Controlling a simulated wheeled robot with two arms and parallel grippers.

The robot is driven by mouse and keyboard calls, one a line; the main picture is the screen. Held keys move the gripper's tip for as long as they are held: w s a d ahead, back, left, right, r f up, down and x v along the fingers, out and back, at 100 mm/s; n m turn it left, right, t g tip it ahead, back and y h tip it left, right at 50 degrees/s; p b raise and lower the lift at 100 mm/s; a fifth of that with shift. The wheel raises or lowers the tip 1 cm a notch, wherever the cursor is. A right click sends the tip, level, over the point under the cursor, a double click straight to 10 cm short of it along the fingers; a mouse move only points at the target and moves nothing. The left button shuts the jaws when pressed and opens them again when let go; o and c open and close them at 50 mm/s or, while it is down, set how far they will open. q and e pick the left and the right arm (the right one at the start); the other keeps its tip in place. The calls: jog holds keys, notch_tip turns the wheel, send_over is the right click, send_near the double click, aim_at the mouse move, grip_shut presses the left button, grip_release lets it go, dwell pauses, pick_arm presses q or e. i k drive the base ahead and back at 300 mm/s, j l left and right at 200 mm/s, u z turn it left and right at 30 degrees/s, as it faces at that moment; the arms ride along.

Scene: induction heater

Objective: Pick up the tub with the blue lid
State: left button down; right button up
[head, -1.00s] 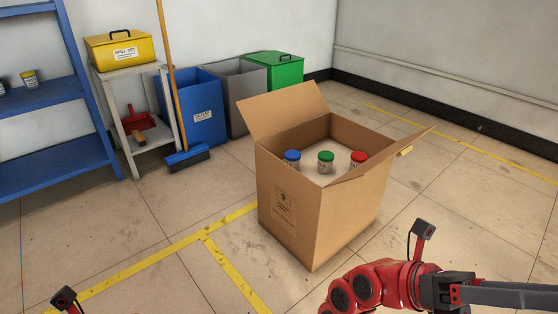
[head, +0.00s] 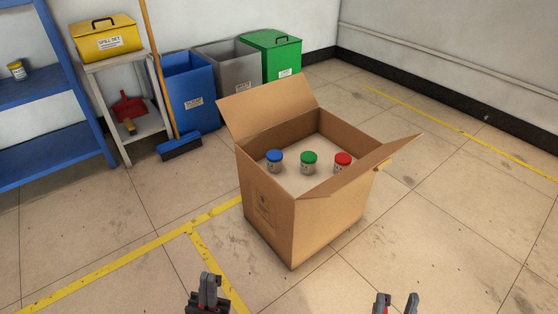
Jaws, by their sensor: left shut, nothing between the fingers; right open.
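The tub with the blue lid (head: 274,161) stands upright inside an open cardboard box (head: 318,222), nearest the box's left side. A tub with a green lid (head: 308,163) and a tub with a red lid (head: 342,162) stand to its right in the same box. My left gripper (head: 209,284) shows at the bottom edge, shut and empty, in front of the box and well apart from it. My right gripper (head: 396,303) is at the bottom edge further right, open and empty. The lower parts of both are cut off by the frame.
The box's flaps stand out, one raised at the back left (head: 268,103) and one slanting at the right (head: 362,167). Blue shelving (head: 45,93), a broom (head: 181,146) and bins (head: 188,93) line the back. Floor around the box is clear.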

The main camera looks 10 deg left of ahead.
aim_at(274, 158)
jog(key=i+j, duration=0.15)
jog(key=j, duration=0.15)
jog(key=i+j+z, duration=0.15)
jog(key=i+j, duration=0.2)
jog(key=j, duration=0.25)
jog(key=i+j+z, duration=0.1)
jog(key=j, duration=0.25)
jog(key=i+l, duration=0.05)
